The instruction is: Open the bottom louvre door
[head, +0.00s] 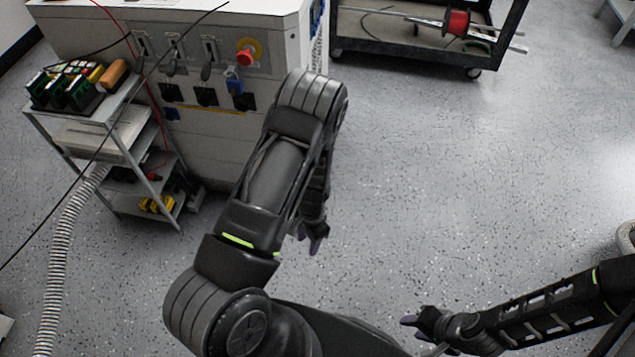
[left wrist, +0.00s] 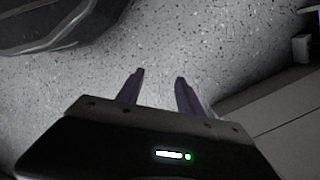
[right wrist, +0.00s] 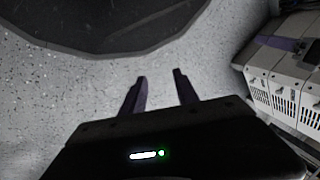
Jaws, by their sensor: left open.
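No door that I can clearly tell as the bottom louvre door shows in the head view. Grey-white units with slotted, louvre-like panels (right wrist: 262,96) stand at the right of the right wrist view, apart from my right gripper (right wrist: 160,82); whether the door is among them I cannot tell. My left gripper (head: 312,243) hangs over the floor, right of the white switch cabinet (head: 215,150). In the left wrist view its purple fingers (left wrist: 159,78) are apart with nothing between them. My right gripper also shows in the head view (head: 412,326), its fingers apart and empty over floor.
A shelf rack (head: 130,150) with batteries and tools stands before the cabinet at left, with a ribbed hose (head: 58,250) below. A dark cart (head: 405,42) carrying a red spool (head: 457,23) stands at the back. The speckled floor at centre right is clear.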

